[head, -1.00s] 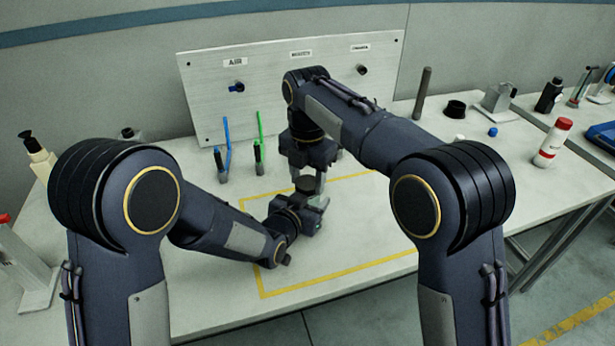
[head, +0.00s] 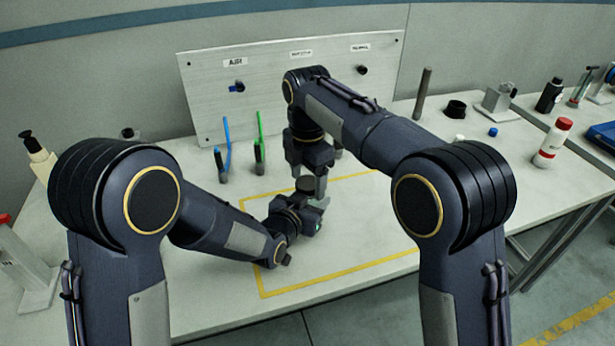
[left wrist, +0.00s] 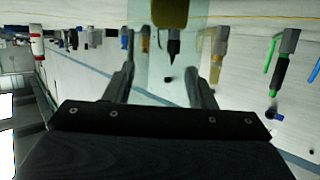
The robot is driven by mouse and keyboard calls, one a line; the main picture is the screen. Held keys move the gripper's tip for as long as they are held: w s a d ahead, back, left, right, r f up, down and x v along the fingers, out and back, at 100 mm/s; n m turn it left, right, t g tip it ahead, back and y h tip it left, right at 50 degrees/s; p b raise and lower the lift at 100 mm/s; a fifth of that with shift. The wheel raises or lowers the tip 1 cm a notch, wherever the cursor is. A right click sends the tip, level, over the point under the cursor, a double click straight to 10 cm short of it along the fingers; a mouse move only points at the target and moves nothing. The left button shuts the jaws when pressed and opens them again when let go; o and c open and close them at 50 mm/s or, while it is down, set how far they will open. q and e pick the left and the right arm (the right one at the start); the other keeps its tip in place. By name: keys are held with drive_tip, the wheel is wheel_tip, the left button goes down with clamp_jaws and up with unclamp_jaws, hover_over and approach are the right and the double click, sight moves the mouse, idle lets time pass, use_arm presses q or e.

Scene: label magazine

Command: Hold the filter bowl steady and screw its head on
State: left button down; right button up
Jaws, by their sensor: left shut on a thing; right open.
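The filter bowl (left wrist: 150,75) is a clear, pale green cylinder in the left wrist view, which is upside down. My left gripper (head: 320,206) is shut on it, with one finger on each side. A brown piece (left wrist: 170,12) shows at the bowl in that view. In the head view, a dark round piece, which looks like the filter head (head: 305,184), sits just above the left gripper. My right gripper (head: 309,186) points down over it and is open, with a grey finger beside it. The joint between head and bowl is hidden.
A grey panel (head: 215,95) with labelled fittings stands behind. Blue (head: 227,145) and green (head: 261,135) hoses or tools stand before it. The yellow-outlined bench area is mostly clear.

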drive_tip(key=shift+r, duration=2.25)
drive_tip(key=shift+c, duration=0.3)
drive_tip(key=shift+w+r+n, duration=0.1)
drive_tip(key=shift+r+n, duration=0.6)
drive_tip(key=shift+n, duration=0.3)
wheel_tip(320, 180, up, 2)
drive_tip(key=n, duration=0.3)
drive_tip(key=shift+f, duration=0.1)
drive_tip(key=shift+f, duration=3.85)
